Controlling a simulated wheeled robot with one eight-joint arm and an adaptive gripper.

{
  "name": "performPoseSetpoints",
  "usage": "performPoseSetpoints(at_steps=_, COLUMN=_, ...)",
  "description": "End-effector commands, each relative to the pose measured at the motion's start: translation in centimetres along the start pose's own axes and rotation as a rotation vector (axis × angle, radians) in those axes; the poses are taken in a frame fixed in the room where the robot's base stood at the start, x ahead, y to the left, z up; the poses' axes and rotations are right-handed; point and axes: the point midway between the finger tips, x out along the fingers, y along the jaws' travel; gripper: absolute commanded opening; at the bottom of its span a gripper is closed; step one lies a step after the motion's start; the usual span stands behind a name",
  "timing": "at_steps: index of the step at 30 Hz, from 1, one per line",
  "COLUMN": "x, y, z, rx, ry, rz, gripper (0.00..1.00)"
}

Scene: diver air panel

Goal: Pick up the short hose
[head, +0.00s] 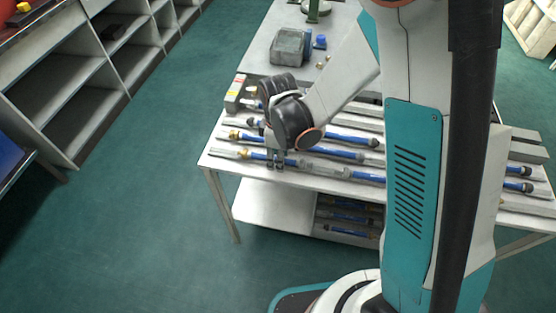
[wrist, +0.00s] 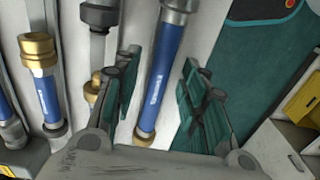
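Several hoses with blue sleeves and metal end fittings lie in rows on the white table (head: 218,160). My gripper (head: 275,163) is over the front row, at a blue-sleeved hose (head: 305,164). In the wrist view my gripper (wrist: 160,65) is open, with a blue-sleeved hose (wrist: 160,82) between its two dark green fingers. Gaps show between the fingers and the sleeve; I cannot tell how deep the fingers reach around it. I cannot tell for sure which hose is the short one.
Another blue hose with a brass fitting (wrist: 40,52) lies left of my fingers. More hoses lie on the table's lower shelf (head: 280,207). A grey block (head: 290,46) stands farther back. Grey shelving (head: 75,85) is at left, with clear green floor between.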

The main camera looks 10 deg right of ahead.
Motion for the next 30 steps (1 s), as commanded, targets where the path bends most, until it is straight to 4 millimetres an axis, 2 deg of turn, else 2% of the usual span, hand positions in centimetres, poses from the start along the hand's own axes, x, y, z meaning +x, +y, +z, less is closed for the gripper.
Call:
performPoseSetpoints(at_steps=1, x=0.0, y=0.0, z=0.0, rx=0.000, ry=0.000, rz=0.000, gripper=0.24)
performPoseSetpoints(at_steps=4, x=0.0, y=0.0, z=0.0, rx=0.000, ry=0.000, rz=0.000, gripper=0.02)
performPoseSetpoints(at_steps=5, x=0.0, y=0.0, z=0.0, rx=0.000, ry=0.000, rz=0.000, gripper=0.00)
performPoseSetpoints(at_steps=15, x=-0.1, y=0.0, z=0.0, rx=0.000, ry=0.000, rz=0.000, gripper=0.00)
performPoseSetpoints(at_steps=20, x=-0.8, y=0.0, z=0.0, rx=0.000, ry=0.000, rz=0.000, gripper=0.00)
performPoseSetpoints(at_steps=26, x=-3.5, y=0.0, z=0.0, rx=0.000, ry=0.000, rz=0.000, gripper=0.00)
performPoseSetpoints(at_steps=30, x=-6.9, y=-0.1, z=0.0, rx=0.000, ry=0.000, rz=0.000, gripper=0.00)
